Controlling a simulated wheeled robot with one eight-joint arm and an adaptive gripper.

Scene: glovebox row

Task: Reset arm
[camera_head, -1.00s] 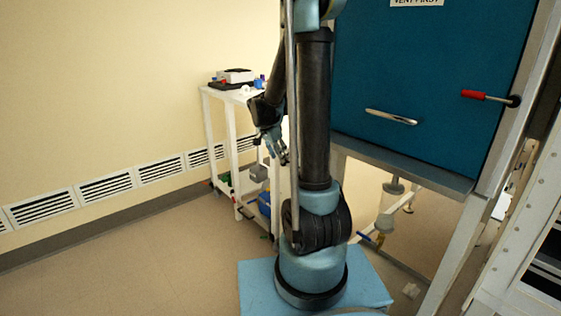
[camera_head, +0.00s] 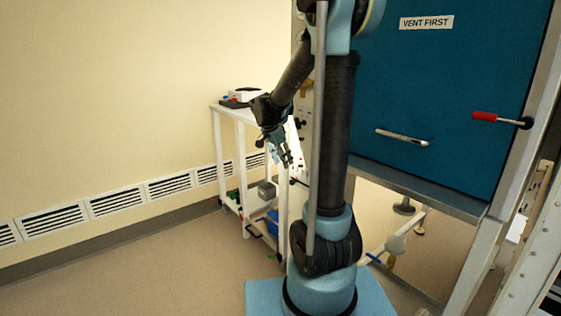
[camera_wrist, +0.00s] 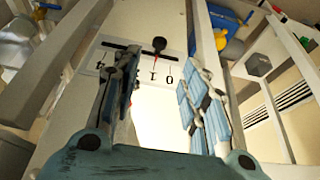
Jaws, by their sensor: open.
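My arm rises from its light blue base in the head view and bends over to the left. My gripper (camera_head: 283,158) hangs at its end, pointing down, in front of the white cart. In the wrist view my gripper (camera_wrist: 160,95) has its two blue-padded fingers well apart with nothing between them. Beyond the fingers is a white panel (camera_wrist: 160,130) with a black slot, a black knob with a red pointer, and printed digits.
A white cart (camera_head: 238,112) with items on its top and lower shelf stands behind my gripper. The blue cabinet door (camera_head: 450,85), with a "VENT FIRST" label, bar handle and red-gripped lever (camera_head: 497,119), is at the right. Floor at the left is clear.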

